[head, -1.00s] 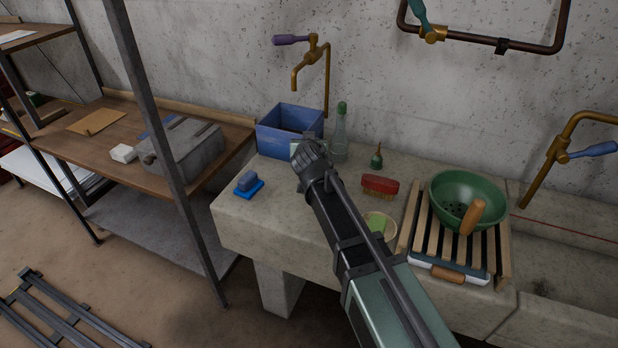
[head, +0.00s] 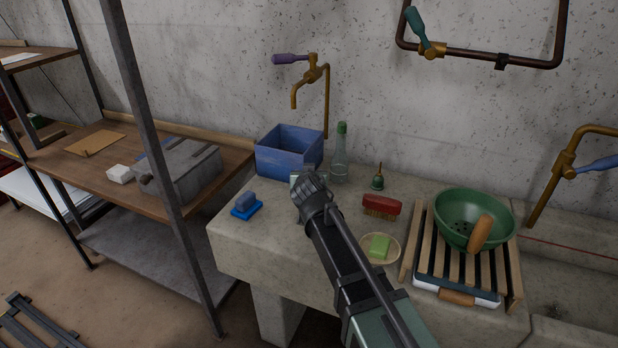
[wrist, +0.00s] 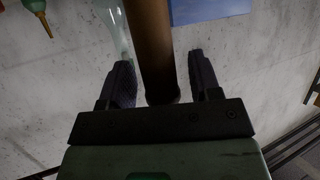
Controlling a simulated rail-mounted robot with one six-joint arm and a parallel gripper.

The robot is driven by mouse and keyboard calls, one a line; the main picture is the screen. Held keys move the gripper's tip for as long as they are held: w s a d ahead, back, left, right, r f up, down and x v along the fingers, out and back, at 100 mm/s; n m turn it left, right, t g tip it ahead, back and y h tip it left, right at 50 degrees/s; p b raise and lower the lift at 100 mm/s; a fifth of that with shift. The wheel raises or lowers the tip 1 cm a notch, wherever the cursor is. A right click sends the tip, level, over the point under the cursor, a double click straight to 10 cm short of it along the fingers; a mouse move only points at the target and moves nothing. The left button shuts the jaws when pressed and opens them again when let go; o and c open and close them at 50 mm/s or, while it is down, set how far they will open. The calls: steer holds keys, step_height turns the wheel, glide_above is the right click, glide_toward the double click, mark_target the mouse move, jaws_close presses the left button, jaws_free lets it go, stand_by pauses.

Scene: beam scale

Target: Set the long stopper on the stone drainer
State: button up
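A long brown cylinder, which looks like the long stopper (wrist: 150,45), runs from the top edge of the wrist view down between my fingers. Its near end lies close to the palm. In the head view it is hidden behind my gripper. My gripper (wrist: 162,68) is open around it, with a narrow gap at least on the right side. In the head view my gripper (head: 307,180) is in front of the blue box, over the left part of the stone drainer (head: 262,238). I cannot tell whether the stopper touches the stone.
The blue box (head: 275,160) and a glass bottle (head: 340,164) stand behind my gripper. A blue sponge (head: 246,204) lies to its left. A red brush (head: 382,206), soap dish (head: 391,257) and green colander (head: 460,215) on a slatted rack are to the right. Brass taps overhang the back.

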steer(key=shift+r, duration=0.1)
steer(key=a+p+v, duration=0.1)
steer(key=p+v, duration=0.4)
steer(key=v, duration=0.7)
steer(key=s+d+f+m+g+h, duration=0.25)
steer(key=d+f+g, duration=0.2)
steer(key=d, duration=0.65)
steer(key=s+d+f+n+g+y, duration=0.1)
steer(key=s+d+f+g, duration=0.2)
steer(key=s, duration=0.4)
steer(key=s+d+f+n+g, duration=0.1)
steer(key=s+d+f+g, duration=0.2)
steer(key=s+d+g, duration=0.3)
steer(key=shift+s+d+y, duration=0.35)
steer(key=shift+s+d, duration=0.25)
steer(key=shift+d, duration=0.1)
steer(key=shift+r, duration=0.1)
